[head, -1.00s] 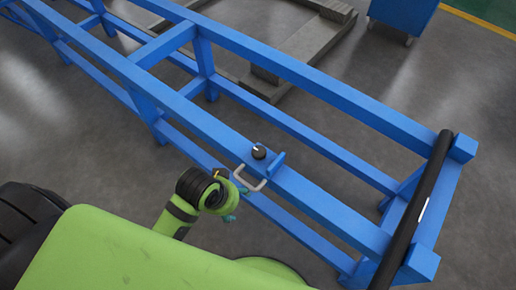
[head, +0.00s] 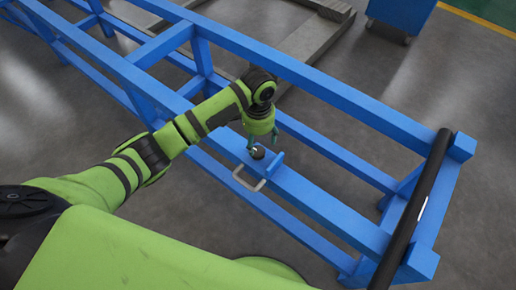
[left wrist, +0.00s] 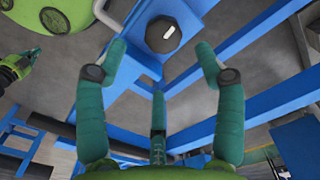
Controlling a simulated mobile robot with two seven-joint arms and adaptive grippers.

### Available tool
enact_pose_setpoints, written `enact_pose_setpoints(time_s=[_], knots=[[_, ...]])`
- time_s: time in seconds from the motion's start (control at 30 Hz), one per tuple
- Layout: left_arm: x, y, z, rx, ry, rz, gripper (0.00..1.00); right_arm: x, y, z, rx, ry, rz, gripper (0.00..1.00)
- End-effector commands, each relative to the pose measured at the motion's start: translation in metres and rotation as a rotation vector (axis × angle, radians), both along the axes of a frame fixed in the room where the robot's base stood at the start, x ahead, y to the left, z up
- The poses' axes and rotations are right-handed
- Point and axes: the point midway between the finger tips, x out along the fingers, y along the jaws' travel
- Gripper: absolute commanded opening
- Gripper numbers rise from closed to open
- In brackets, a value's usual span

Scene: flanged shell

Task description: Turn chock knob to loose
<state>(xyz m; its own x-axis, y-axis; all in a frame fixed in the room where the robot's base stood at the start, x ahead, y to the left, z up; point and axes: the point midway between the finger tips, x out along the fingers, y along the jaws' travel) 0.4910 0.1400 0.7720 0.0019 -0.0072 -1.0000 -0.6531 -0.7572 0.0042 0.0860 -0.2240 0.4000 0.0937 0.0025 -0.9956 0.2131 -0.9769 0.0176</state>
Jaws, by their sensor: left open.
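The chock knob (head: 257,152) is a small dark round knob on the top of the blue frame's near rail. In the left wrist view the knob (left wrist: 163,34) shows a white pointer line, near the top of the picture. My left gripper (head: 262,143) hangs over the knob, pointing down. In the left wrist view its teal fingers (left wrist: 160,62) are spread open, with the knob beyond their tips and not between them. I cannot tell the exact gap.
A grey U-shaped handle (head: 248,180) and a small blue upright plate (head: 274,164) sit beside the knob. The blue frame (head: 330,212) has open gaps between its rails. A black roller (head: 415,210) crosses its right end. A blue cart (head: 402,14) stands at the back.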

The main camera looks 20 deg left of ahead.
Motion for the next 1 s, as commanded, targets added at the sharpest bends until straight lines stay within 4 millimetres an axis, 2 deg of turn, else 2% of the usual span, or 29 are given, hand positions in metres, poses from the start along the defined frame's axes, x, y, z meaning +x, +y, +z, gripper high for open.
enact_pose_setpoints(time_s=[0.13,0.5,0.63,0.87,0.9,0.97,1.0], knots=[[0.003,0.003,-0.008,0.009,0.008,0.002,0.69,0.0,0.0,0.0,0.0,0.0,0.0,0.0],[0.003,0.003,-0.06,0.008,0.005,0.002,0.69,-0.001,0.0,-0.002,0.0,0.001,0.0,0.0],[0.003,0.003,-0.067,0.008,0.003,0.001,0.69,-0.001,0.0,-0.003,0.001,0.002,0.0,0.0],[0.004,0.003,-0.068,0.008,0.001,0.001,0.69,-0.001,0.0,-0.003,0.001,0.002,0.0,0.0],[0.004,0.003,-0.068,0.008,0.001,0.001,0.65,-0.001,0.0,-0.003,0.001,0.002,0.0,0.0],[0.004,0.003,-0.068,0.008,0.001,0.001,0.41,-0.001,0.0,-0.003,0.001,0.002,0.0,0.0],[0.003,0.003,-0.068,0.008,0.002,0.001,0.25,-0.001,0.001,-0.003,0.001,0.002,0.0,0.0]])
